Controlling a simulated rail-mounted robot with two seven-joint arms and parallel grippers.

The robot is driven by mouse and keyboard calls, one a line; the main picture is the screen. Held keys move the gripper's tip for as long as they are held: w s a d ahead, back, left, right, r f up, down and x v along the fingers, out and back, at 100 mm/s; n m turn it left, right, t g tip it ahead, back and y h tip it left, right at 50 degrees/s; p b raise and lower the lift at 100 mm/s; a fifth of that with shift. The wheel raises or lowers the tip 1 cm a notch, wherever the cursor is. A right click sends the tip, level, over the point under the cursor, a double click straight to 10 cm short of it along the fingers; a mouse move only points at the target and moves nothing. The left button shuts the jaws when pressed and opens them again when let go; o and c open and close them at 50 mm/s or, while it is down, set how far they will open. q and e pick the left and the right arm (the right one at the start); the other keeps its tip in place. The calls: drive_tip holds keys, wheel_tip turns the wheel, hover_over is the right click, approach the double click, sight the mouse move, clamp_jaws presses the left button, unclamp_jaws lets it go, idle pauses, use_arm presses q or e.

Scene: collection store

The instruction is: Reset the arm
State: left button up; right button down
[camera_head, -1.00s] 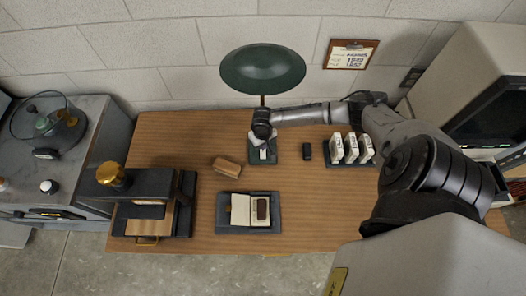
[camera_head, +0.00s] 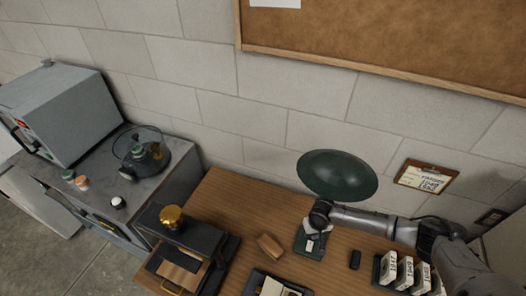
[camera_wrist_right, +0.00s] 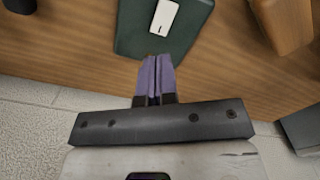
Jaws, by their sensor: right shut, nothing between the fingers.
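My right arm (camera_head: 385,224) comes in from the right over the wooden desk. My right gripper (camera_head: 312,238) is over the dark green base (camera_head: 302,246) under the green lamp shade (camera_head: 337,175). In the right wrist view the purple fingers (camera_wrist_right: 155,65) are together with nothing between them. Their tips are close to the edge of the green base (camera_wrist_right: 130,40), which carries a white switch (camera_wrist_right: 164,16). I cannot tell whether they touch it. My left gripper is not in view.
Several white numbered blocks (camera_head: 405,273) stand on a tray at the right. A dark small item (camera_head: 355,260), a brown block (camera_head: 270,246) and an open case (camera_head: 277,288) lie on the desk. A press with a brass knob (camera_head: 172,217) stands left.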

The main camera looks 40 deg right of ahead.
drive_tip(key=s+a+r+n, duration=0.1)
drive_tip(key=s+a+n, duration=0.1)
drive_tip(key=a, duration=0.6)
drive_tip(key=s+a+r+n+t+y, duration=0.1)
drive_tip(key=s+a+n, duration=0.2)
drive_tip(key=a, duration=0.4)
drive_tip(key=s+a+r+n+t+y, duration=0.1)
drive_tip(key=s+a+r+n, duration=0.1)
drive_tip(key=s+a, duration=0.3)
drive_tip(key=shift+a+n, duration=0.3)
drive_tip(key=shift+a, duration=1.55)
drive_tip(key=s+d+r+t+h, duration=0.1)
drive_tip(key=s+r+t+h, duration=0.1)
drive_tip(key=s+r, duration=0.65)
wheel_tip(320, 180, up, 18)
drive_tip(key=w+p, duration=0.2)
drive_tip(key=p, duration=1.5)
drive_tip(key=shift+n, duration=0.4)
drive_tip(key=shift+f, duration=0.1)
